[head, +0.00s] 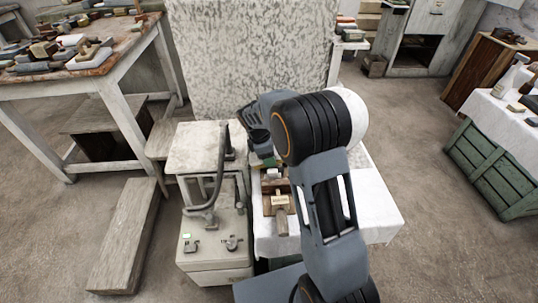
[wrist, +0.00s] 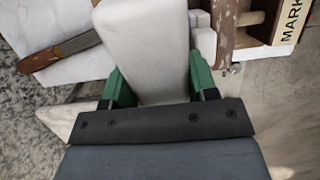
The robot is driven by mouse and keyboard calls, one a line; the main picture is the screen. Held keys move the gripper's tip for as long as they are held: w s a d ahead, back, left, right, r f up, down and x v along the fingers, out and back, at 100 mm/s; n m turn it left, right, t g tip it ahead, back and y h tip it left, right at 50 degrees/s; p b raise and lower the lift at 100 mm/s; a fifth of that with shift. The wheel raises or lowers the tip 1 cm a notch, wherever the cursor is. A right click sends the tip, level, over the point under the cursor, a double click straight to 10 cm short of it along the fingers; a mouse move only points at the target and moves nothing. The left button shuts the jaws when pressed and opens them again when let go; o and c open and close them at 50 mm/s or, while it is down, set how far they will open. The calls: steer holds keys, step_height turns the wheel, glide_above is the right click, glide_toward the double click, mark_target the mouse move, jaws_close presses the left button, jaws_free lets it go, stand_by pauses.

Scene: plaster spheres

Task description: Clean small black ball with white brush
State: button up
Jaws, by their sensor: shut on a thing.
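My gripper (wrist: 158,82) has its two green fingers on either side of a long pale grey-white block (wrist: 146,40), shut on it. The block reaches away toward the top of the wrist view; I see no bristles, so I cannot tell whether it is the white brush. In the head view my gripper (head: 258,140) is partly hidden by my arm, over the back of the white-covered table (head: 375,205). I cannot make out a small black ball in either view.
A grey cabinet (head: 215,255) with a curved pipe stands left of the table. A labelled wooden tool (head: 281,202) lies on the table. In the wrist view, a wooden-handled tool (wrist: 62,50) lies left and white blocks (wrist: 203,38) right. A speckled panel (head: 250,55) stands behind.

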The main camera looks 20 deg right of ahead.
steer(key=shift+d+f+b, duration=0.2)
steer(key=shift+f+b, duration=0.15)
steer(key=shift+f, duration=0.25)
steer(key=shift+d+r, duration=0.1)
steer(key=shift+r, duration=0.05)
steer(key=shift+s+d+r+p, duration=0.15)
steer(key=shift+d+p, duration=0.15)
steer(key=shift+p, duration=0.2)
steer(key=shift+d+p, duration=0.3)
steer(key=shift+d, duration=0.35)
steer(key=shift+a, duration=0.15)
steer(key=shift+w+a+f, duration=0.1)
steer(key=shift+a+f, duration=0.1)
steer(key=shift+a, duration=0.45)
steer(key=shift+w+a+f, duration=0.15)
steer(key=shift+a+f, duration=0.05)
steer(key=shift+a, duration=0.5)
steer(key=shift+w+a+f, duration=0.1)
steer(key=shift+a+f, duration=0.1)
steer(key=shift+a, duration=0.45)
